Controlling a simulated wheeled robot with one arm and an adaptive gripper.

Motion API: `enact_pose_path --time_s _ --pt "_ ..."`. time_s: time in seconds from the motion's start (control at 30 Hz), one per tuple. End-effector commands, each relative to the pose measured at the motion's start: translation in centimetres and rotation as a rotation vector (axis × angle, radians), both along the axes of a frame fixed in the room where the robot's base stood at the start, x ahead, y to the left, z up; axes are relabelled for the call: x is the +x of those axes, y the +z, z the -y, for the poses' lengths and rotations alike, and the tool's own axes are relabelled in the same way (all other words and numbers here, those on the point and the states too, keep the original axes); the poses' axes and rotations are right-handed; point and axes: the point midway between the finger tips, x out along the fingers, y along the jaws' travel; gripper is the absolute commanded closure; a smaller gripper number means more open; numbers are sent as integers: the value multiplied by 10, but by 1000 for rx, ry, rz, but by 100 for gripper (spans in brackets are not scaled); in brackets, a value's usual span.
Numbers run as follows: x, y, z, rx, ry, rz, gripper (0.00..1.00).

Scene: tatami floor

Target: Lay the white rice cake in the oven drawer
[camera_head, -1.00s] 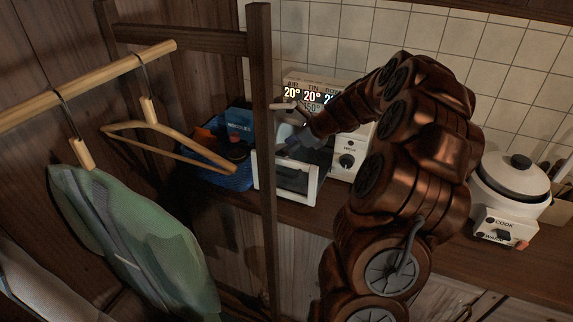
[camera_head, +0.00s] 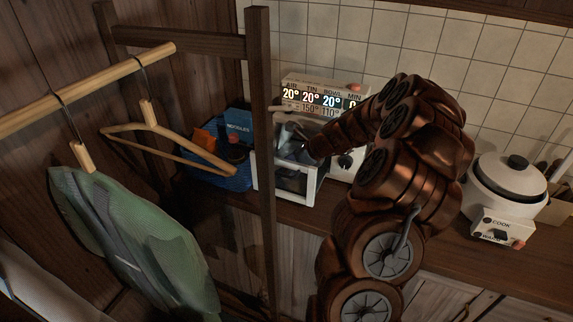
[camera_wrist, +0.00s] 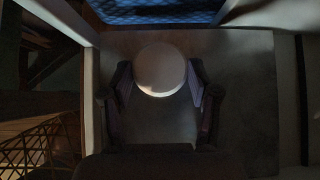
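The white rice cake (camera_wrist: 160,70) is round and pale, and shows between the two fingers of my gripper (camera_wrist: 161,80) in the wrist view. In the head view the oven drawer (camera_head: 306,187) is pulled out, with a white frame and dark front window. My gripper (camera_head: 291,148) points down into it. The rice cake is hidden in the head view.
The oven's display panel (camera_head: 322,96) stands behind the drawer. A blue basket (camera_head: 222,181) with packets is left of it. A wooden post (camera_head: 264,150), hanger (camera_head: 165,130) and green garment (camera_head: 135,240) stand in front on the left. A white rice cooker (camera_head: 507,185) stands right.

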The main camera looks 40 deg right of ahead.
Motion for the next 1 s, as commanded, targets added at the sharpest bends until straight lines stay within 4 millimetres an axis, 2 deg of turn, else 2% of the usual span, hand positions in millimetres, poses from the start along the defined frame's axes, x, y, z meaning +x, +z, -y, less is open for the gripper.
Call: enact_pose_path --time_s 0.03,0.23,0.67,0.87,1.0 --pt "0 0 0 0 0 0 35" --pt "0 0 0 0 0 0 15" --pt "-2 5 2 -1 -2 0 14" --pt "-21 25 13 -2 -2 0 14" --pt "-39 46 22 -1 -2 2 14"
